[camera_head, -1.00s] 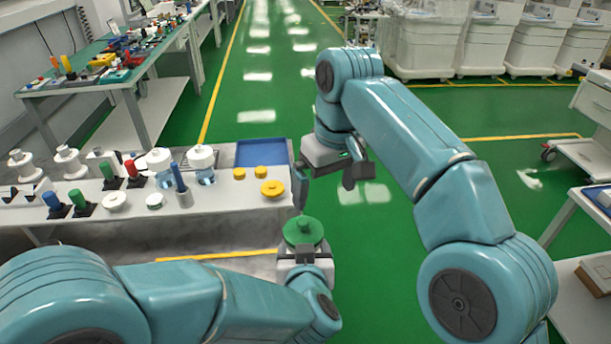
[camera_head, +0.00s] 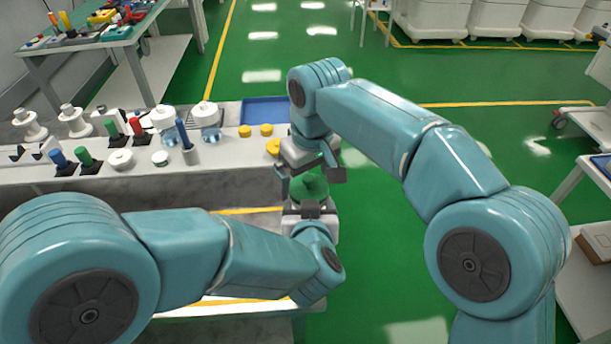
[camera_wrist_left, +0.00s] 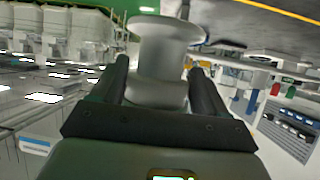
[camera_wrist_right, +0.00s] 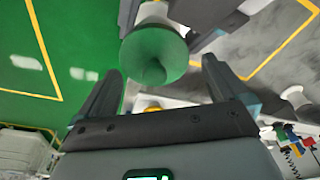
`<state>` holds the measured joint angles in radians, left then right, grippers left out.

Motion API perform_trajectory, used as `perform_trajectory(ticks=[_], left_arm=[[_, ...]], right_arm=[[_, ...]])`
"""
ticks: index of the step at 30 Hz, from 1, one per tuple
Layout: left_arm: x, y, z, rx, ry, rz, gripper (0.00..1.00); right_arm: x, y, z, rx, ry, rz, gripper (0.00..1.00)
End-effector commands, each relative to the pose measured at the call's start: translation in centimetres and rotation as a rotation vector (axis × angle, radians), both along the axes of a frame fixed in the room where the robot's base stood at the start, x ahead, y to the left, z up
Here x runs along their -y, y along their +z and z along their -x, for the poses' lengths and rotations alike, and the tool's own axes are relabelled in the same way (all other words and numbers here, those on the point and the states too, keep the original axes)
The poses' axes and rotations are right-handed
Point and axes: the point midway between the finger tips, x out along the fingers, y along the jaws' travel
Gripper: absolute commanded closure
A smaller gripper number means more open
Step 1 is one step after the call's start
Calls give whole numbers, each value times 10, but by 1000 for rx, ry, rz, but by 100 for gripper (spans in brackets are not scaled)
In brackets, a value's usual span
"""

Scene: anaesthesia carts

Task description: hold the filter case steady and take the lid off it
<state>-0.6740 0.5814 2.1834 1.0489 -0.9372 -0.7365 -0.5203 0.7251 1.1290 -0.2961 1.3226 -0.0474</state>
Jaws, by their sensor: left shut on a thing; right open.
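The filter case is a pale spool-shaped body that shows in the left wrist view (camera_wrist_left: 158,60), between the fingers of my left gripper (camera_wrist_left: 160,82). My left gripper is shut on it and holds it up off the bench. Its lid is a round green piece with a central knob (camera_head: 312,186), seen on top of the case in the head view. In the right wrist view the green lid (camera_wrist_right: 153,52) lies just ahead of my right gripper (camera_wrist_right: 161,72). My right gripper is open, its fingers spread to either side of the knob, with no clear contact.
A white bench (camera_head: 225,158) at the left bears white spools, red, green and blue handled pieces, yellow caps (camera_head: 245,131) and a blue tray (camera_head: 265,110). A cart (camera_head: 592,125) stands at the right. The green floor beyond my arms is open.

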Motion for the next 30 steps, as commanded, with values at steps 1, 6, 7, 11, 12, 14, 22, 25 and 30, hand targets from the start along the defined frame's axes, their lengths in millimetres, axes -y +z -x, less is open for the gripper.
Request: perform_trajectory(ticks=[1,6,7,11,12,14,22,25,30], left_arm=[[0,1,0,1,0,0,81],[0,0,0,1,0,0,81],[0,0,0,1,0,0,81],[0,0,0,1,0,0,81],[0,0,0,1,0,0,81],[0,0,0,1,0,0,81],[1,1,0,2,-3,0,81],[1,1,0,2,-3,0,81],[1,1,0,2,-4,0,81]], right_arm=[[0,-3,0,0,0,0,0],[0,-6,-1,1,0,-1,0],[0,-6,-1,1,0,-1,0],[0,-6,-1,1,0,-1,0],[0,-6,-1,1,0,-1,13],[-1,-6,-1,1,0,-1,33],[0,-6,-1,2,-1,1,50],[0,-6,-1,2,-1,1,50],[0,-6,-1,1,0,0,50]])
